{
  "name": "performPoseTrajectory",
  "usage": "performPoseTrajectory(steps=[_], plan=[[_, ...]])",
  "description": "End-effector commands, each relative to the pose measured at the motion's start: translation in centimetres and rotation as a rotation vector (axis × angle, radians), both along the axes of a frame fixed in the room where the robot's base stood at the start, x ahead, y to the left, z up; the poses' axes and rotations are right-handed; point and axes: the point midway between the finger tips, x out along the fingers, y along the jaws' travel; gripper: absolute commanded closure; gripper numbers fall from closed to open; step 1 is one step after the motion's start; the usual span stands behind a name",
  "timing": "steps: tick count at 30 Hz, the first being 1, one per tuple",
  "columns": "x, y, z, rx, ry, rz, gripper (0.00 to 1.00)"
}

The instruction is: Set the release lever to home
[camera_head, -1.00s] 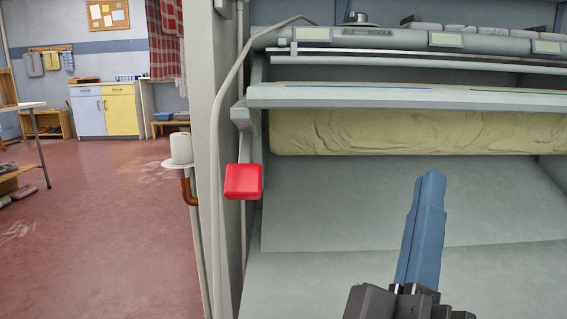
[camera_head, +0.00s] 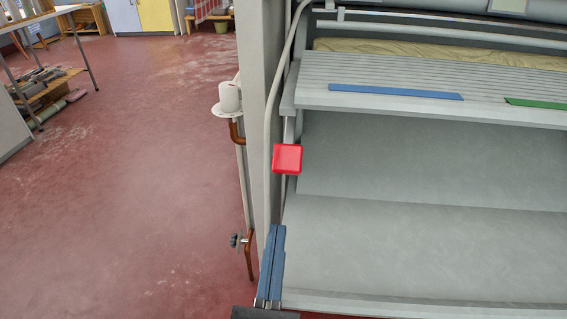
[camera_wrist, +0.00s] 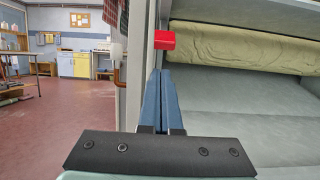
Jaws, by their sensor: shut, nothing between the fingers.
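The release lever's red square knob (camera_head: 288,158) stands at the left end of the ironer, against its grey side. The knob also shows in the wrist view (camera_wrist: 165,40), just above and beyond my fingertips. My gripper (camera_head: 277,230) has blue fingers, pressed together and empty. In the head view the fingers point up toward the knob, with a gap below it. In the wrist view the gripper (camera_wrist: 161,74) is apart from the knob in the picture. The lever's arm behind the knob is mostly hidden.
The ironer's slatted feed board (camera_head: 420,92) with blue and green strips lies right of the knob. A grey post (camera_head: 258,60) and a copper pipe with a valve (camera_head: 243,240) stand at the left. Open red floor (camera_head: 130,180) lies beyond.

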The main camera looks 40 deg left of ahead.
Motion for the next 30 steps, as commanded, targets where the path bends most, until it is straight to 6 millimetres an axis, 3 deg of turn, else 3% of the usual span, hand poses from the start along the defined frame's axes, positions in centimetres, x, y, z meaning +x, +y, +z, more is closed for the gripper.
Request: performPoseTrajectory(steps=[14,30], plan=[[0.4,0.3,0.2,-0.007,-0.004,0.000,1.00],[6.8,4.0,3.0,-0.005,-0.004,0.000,1.00]])
